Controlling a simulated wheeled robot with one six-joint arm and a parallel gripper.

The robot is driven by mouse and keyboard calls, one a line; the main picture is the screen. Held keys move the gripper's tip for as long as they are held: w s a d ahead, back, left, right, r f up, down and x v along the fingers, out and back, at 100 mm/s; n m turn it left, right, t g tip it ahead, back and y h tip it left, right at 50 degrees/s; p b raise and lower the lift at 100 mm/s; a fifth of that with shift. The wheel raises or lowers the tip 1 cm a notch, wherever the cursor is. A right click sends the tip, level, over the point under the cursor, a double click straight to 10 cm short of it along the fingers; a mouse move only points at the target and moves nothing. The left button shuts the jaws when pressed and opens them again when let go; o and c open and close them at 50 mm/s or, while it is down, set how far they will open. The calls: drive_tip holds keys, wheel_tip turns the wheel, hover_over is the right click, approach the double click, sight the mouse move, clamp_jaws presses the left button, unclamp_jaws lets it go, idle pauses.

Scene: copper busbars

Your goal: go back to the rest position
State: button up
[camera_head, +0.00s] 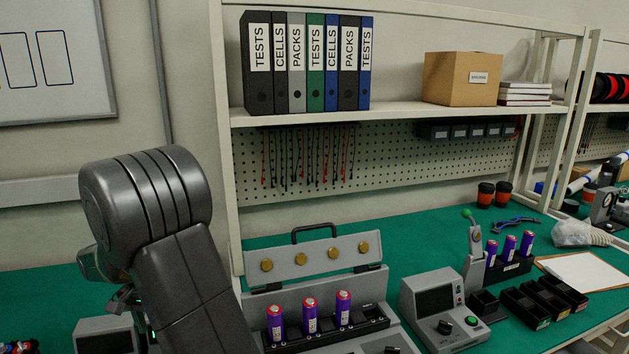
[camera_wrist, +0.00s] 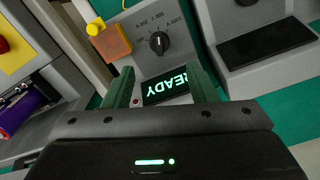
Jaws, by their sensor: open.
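My gripper (camera_wrist: 160,84) shows in the wrist view with its two green fingers apart and nothing between them. In the head view my dark arm fills the lower left and largely hides the gripper. I cannot tell from these frames how far the fingers are from the device.
On the green bench (camera_head: 405,232) stand a grey fixture with a raised lid (camera_head: 305,262) holding purple cells (camera_head: 310,315), a control box (camera_head: 440,305) and black trays (camera_head: 540,300). A shelf (camera_head: 400,113) with binders and a cardboard box (camera_head: 462,79) is above.

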wheel_tip(320, 180, down, 10)
drive_tip(key=shift+r, duration=0.15)
drive_tip(key=shift+r+n, duration=0.2)
drive_tip(key=shift+n, duration=0.6)
drive_tip(key=n+p, duration=0.1)
drive_tip(key=n, duration=0.5)
drive_tip(key=n+p, duration=0.1)
drive_tip(key=n, duration=0.3)
drive_tip(key=shift+r, duration=0.1)
drive_tip(key=n+p, duration=0.1)
drive_tip(key=n, duration=0.3)
drive_tip(key=shift+p, duration=0.3)
drive_tip(key=shift+r, duration=0.75)
drive_tip(key=shift+d, duration=0.1)
